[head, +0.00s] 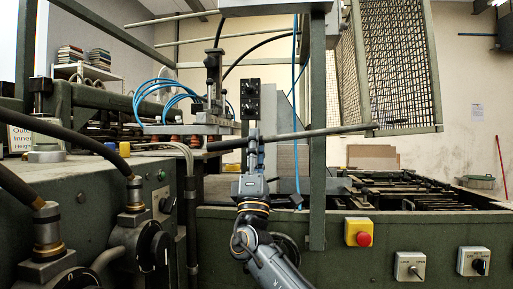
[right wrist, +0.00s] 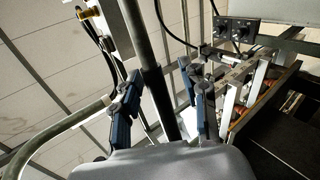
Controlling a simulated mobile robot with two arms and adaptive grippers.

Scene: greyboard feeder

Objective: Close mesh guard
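The mesh guard (head: 395,55) hangs raised at the upper right of the head view, its mesh panels in a green frame. A long grey bar (head: 340,131) runs level from near its lower edge to the left, past my right gripper. My right gripper (head: 253,138) points up at this bar, mid-picture. In the right wrist view, its two blue-padded fingers (right wrist: 163,105) stand apart, with a dark bar (right wrist: 152,65) passing through the gap between them. I see space on both sides of the bar; contact is not clear. My left gripper is not in view.
A green post (head: 317,150) stands just right of my gripper. A black control box (head: 250,98) hangs right above it, and suction gear with blue hoses (head: 180,95) is to the left. A red emergency button (head: 364,239) sits on the front panel. The feeder bed (head: 425,190) lies below the guard.

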